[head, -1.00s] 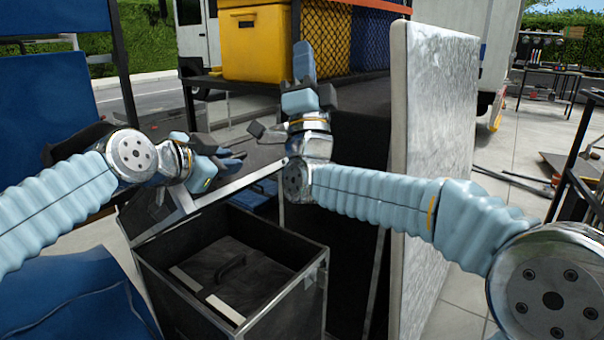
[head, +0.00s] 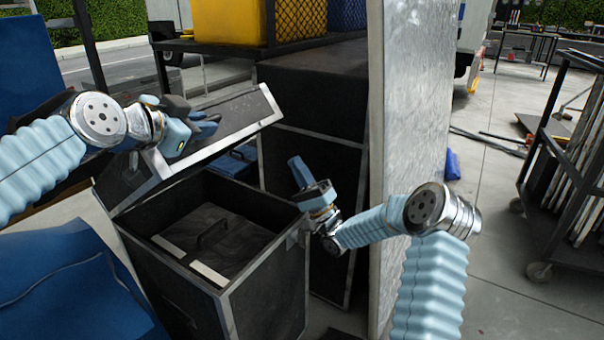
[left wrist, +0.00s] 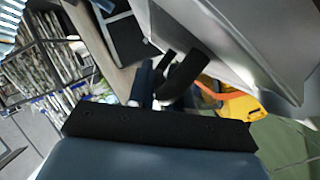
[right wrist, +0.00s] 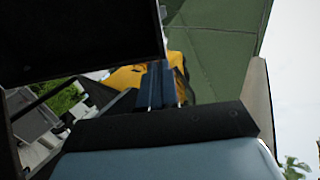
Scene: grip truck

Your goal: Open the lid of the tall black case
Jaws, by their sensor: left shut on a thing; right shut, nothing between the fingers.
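The tall black case (head: 265,287) stands in the middle of the head view, with silver edges. Its lid (head: 238,112) is raised and tilted up, leaving the top open. Inside is a dark panel with a handle (head: 212,232) and light strips. My left gripper (head: 207,124) is shut on the lid, at its left part; the exact contact is hard to see. In the left wrist view, the grey lid surface (left wrist: 225,35) is close to the fingers. My right gripper (head: 298,170) is shut and empty, fingers pointing up, near the case's right rim.
A grey panel (head: 420,100) stands upright right of the case. A blue cloth-like thing (head: 70,280) is at front left. A cart (head: 570,160) is at right; floor before it is clear.

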